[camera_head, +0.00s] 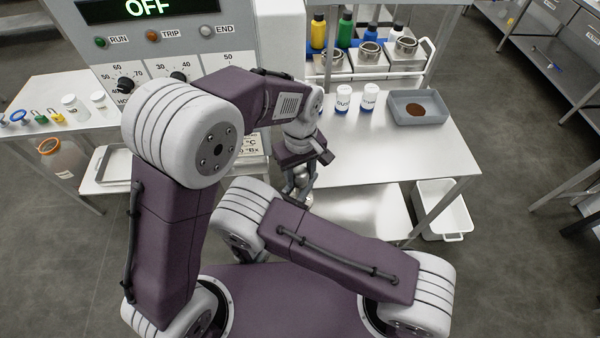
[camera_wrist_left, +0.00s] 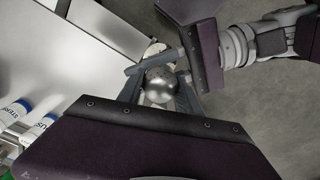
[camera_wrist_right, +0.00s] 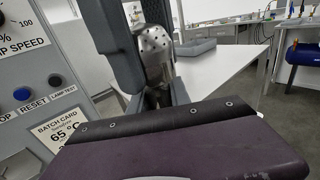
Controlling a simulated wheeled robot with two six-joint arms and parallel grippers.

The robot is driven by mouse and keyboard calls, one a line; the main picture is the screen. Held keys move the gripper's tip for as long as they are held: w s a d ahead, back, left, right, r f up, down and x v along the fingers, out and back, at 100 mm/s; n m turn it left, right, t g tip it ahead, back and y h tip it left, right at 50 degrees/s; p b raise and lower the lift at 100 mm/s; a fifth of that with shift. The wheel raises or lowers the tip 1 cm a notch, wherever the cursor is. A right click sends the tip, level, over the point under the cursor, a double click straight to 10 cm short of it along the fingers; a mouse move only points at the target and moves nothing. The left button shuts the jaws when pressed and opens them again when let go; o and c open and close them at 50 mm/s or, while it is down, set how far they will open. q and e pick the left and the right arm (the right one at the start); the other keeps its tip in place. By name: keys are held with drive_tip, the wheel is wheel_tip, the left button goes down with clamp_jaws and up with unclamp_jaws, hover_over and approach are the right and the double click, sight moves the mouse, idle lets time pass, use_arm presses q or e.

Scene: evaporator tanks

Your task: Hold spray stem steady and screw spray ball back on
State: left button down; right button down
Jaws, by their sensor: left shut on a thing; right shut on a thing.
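The spray ball (camera_wrist_right: 153,46) is a shiny steel ball with small holes, partly covered by a dark grey finger in the right wrist view. It also shows in the left wrist view (camera_wrist_left: 160,85) between the fingers of my left gripper (camera_wrist_left: 158,96), which is shut on it. In the head view my left gripper (camera_head: 300,178) points down in front of the table. My right gripper (camera_wrist_right: 155,98) is shut on the spray stem (camera_wrist_right: 156,97) just below the ball. The stem is mostly hidden, and I cannot tell how far the ball is threaded on.
A control cabinet (camera_head: 190,32) reading OFF stands close behind the arms. White bottles (camera_head: 344,99) and a grey tray (camera_head: 418,107) are on the right table (camera_head: 440,150). A white bin (camera_head: 442,208) sits below. Small items line the left table (camera_head: 45,92).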

use_arm(q)
drive_tip(key=m, duration=1.7)
drive_tip(key=shift+m, duration=0.3)
drive_tip(key=c, duration=0.8)
unclamp_jaws()
drive_tip(key=shift+r, duration=2.25)
